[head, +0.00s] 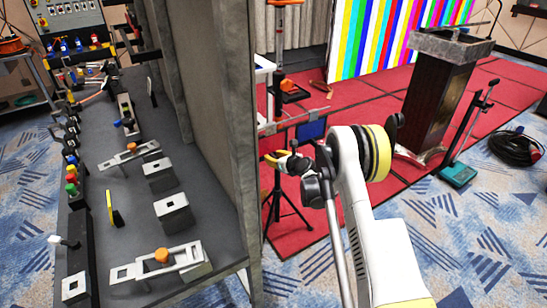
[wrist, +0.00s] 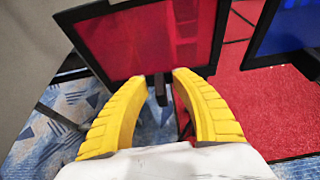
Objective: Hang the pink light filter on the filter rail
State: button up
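A black-framed panel with a reddish-pink pane (wrist: 150,40) fills the upper middle of the wrist view. It is the only pinkish filter I can make out, and red carpet may show through it. My gripper (wrist: 162,76) has its yellow fingertips apart, close to the panel's lower edge, with no object seen pinched between them; contact with the frame cannot be told. In the head view my gripper (head: 273,157) is just below the filter rail (head: 290,121). A blue filter (head: 311,130) hangs at the rail's right and also shows in the wrist view (wrist: 288,24).
A tripod (head: 284,210) stands below the rail. A grey partition (head: 215,110) rises close to the left. A lectern (head: 436,95) stands right; red carpet (head: 385,110) lies between.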

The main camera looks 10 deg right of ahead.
jog(key=v, duration=1.2)
jog(key=s+a+r+n+g+h, duration=0.1)
jog(key=s+a+r+n+g, duration=0.15)
jog(key=s+r+n, duration=0.55)
jog(key=s+a+r+n+g, duration=0.1)
jog(key=s+a+r+n, duration=0.2)
jog(key=s+r+n, duration=0.55)
jog(key=s+r+n+g+h, duration=0.2)
jog(key=s+n, duration=1.4)
jog(key=s, duration=0.8)
jog(key=shift+s+d+r+h, duration=0.2)
jog(key=shift+s+r+h, duration=0.1)
jog(key=shift+r+h, duration=0.3)
